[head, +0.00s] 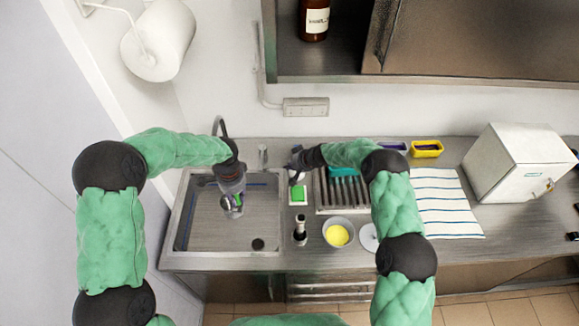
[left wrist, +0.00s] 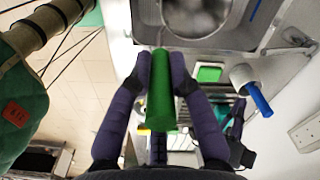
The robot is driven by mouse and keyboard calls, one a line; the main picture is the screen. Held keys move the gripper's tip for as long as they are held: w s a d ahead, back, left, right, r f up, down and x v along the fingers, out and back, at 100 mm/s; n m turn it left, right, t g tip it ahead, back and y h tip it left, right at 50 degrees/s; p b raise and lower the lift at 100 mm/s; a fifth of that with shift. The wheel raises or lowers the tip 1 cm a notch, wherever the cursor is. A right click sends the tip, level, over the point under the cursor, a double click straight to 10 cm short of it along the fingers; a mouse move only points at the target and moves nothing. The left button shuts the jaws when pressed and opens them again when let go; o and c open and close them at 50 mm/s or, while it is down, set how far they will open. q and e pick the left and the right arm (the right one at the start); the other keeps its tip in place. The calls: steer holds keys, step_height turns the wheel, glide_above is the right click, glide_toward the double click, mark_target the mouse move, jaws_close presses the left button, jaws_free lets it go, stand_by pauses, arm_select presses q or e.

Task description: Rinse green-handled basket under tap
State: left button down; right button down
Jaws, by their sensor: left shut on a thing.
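My left gripper (head: 232,207) is over the sink (head: 205,225), shut on a green handle. The green handle (left wrist: 162,90) lies between both fingers in the left wrist view, pointing away from the camera. In the head view only a small bit of green shows at the fingertips.
A ribbed rack (head: 343,192), a bowl with yellow contents (head: 338,233) and an upright dark tool (head: 300,230) stand right of the sink. Further right are a striped cloth (head: 447,203) and a white box (head: 515,160). A shelf (head: 330,72) overhangs the back.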

arm_select(q)
steer(key=shift+s+d+r+p, duration=0.25)
steer(key=shift+s+d+r, duration=0.15)
steer(key=shift+s+r, duration=0.35)
steer(key=shift+s+d+r+p, duration=0.2)
steer(key=shift+s+d+r, duration=0.15)
steer(key=shift+s+r, duration=0.35)
steer(key=shift+f, duration=0.15)
stand_by(0.5)
